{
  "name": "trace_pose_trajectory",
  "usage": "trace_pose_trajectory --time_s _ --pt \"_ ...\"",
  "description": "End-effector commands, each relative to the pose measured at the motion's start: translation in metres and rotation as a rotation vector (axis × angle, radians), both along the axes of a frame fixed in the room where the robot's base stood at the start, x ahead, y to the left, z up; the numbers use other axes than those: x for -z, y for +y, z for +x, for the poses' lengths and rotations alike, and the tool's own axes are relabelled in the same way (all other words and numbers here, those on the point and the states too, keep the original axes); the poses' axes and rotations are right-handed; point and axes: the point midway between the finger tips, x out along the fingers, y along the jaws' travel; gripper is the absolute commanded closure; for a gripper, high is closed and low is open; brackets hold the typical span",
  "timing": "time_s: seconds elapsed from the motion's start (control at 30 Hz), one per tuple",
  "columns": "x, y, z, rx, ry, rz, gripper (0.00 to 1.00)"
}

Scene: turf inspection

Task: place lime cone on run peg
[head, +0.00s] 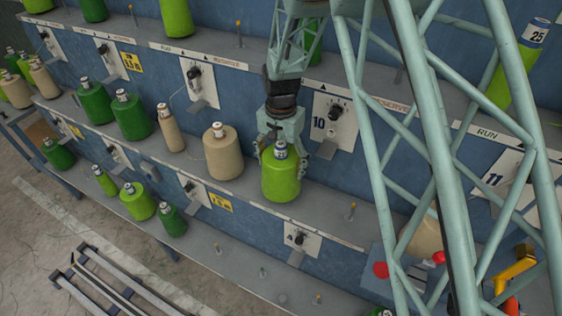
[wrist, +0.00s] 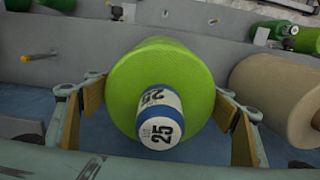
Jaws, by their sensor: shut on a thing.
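The lime cone (head: 281,182) is a bright green yarn package with a white-and-blue tube end. In the wrist view the lime cone (wrist: 160,62) is seen end-on, with 25 on its tube. My gripper (head: 281,150) is above it in the head view, shut on it, with a finger pad on each side in the wrist view. The cone is upright over the middle shelf; I cannot tell whether its base touches. A bare brass-tipped peg (head: 351,210) stands to its right, and a bare peg (wrist: 38,57) shows in the wrist view. Which is the run peg is unclear.
A beige cone (head: 223,152) stands close left of the lime cone, beyond a narrow gap. Dark green cones (head: 131,117) stand farther left. A white panel marked 10 (head: 334,121) is behind.

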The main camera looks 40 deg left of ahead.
Motion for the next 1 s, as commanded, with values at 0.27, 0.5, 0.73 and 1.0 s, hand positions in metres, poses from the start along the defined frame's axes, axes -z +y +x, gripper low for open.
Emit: trace_pose_trajectory --time_s 0.27,0.5,0.73,1.0 --pt "0.010 0.001 0.001 0.000 -0.002 0.002 0.56" --pt "0.010 0.001 0.001 0.000 -0.002 0.002 0.56" --pt "0.014 0.000 0.000 0.000 0.000 0.000 0.23" --pt "0.013 0.000 0.000 0.000 0.000 0.000 0.10"
